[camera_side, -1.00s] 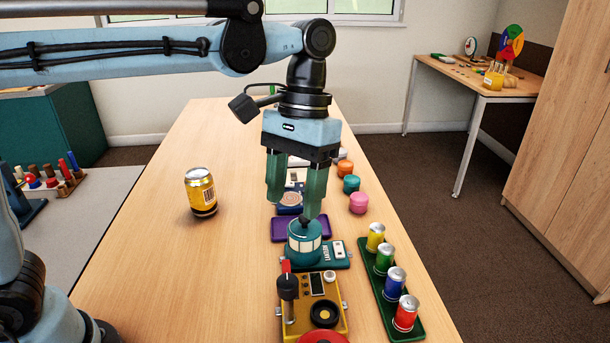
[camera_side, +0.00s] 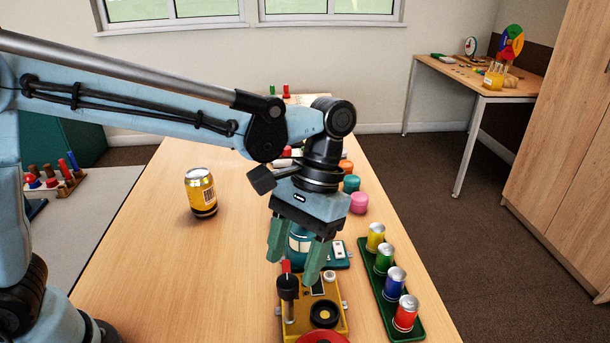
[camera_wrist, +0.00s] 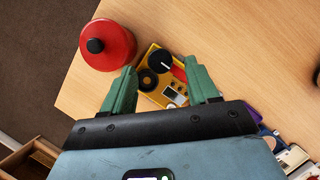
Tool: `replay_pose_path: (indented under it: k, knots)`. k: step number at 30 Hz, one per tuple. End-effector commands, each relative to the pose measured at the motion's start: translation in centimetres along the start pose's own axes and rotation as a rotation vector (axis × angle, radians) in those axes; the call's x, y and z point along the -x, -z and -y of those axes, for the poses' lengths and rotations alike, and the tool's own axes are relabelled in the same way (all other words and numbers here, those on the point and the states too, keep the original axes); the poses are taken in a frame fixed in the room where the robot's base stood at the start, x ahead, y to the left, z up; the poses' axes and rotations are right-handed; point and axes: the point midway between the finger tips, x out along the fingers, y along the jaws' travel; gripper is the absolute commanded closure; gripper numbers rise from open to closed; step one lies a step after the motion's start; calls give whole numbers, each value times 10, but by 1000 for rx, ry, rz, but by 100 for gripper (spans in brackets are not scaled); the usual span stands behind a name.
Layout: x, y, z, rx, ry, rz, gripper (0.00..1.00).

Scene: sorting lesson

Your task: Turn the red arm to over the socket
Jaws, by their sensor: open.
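The red arm (camera_side: 286,267) sticks out from a black upright post on the left side of a yellow box (camera_side: 341,322). It also shows in the wrist view (camera_wrist: 180,74), beside the post's black top. A black ring (camera_side: 323,314) on the box's top looks like the socket, and it shows in the wrist view (camera_wrist: 147,80); the red arm points away from it. My gripper (camera_side: 291,270) is open and empty above the back part of the box. In the wrist view its fingers (camera_wrist: 161,66) stand either side of the post and red arm. I cannot tell any contact.
A red round jar (camera_wrist: 108,46) stands at the box's front end. A teal device (camera_side: 340,256) is behind, partly hidden by my gripper. A green tray (camera_side: 378,299) of coloured cans is to the right. A yellow can (camera_side: 201,192) stands left, with bare table around it.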

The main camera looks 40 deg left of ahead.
Motion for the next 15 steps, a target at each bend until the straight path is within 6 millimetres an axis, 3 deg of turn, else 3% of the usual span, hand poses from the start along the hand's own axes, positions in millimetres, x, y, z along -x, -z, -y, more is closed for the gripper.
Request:
replay_pose_path:
  k: [6, 15]
  knots:
    - [-23, 0, 0, 0, -1, 0, 41]
    - [-31, 0, 0, 0, -1, 0, 41]
